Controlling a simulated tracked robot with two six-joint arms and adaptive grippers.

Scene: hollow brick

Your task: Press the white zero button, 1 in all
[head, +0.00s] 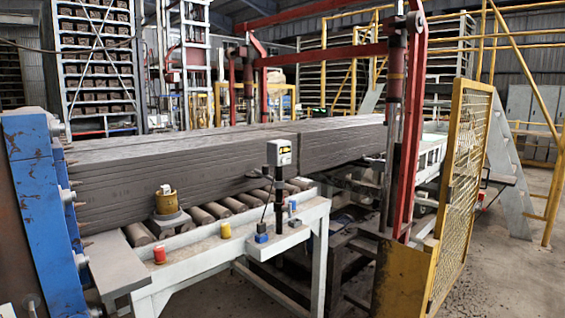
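No arm or gripper of mine shows in the head view. A small pale box with a dark and yellow face (279,152) stands on a dark post above the white bench. A small whitish piece (292,206) sits near the bench's right end, above a blue part. A yellow-brown cylinder with a whitish top (166,200) stands on a grey base. I cannot tell which part is the white zero button; no marking is readable.
The pale bench (220,254) carries rollers (203,216) in front of long grey clay slabs (160,180). A blue machine frame (45,210) stands at left. A dark red post (409,130) and yellow mesh gate (463,185) stand at right. Floor is open at far right.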

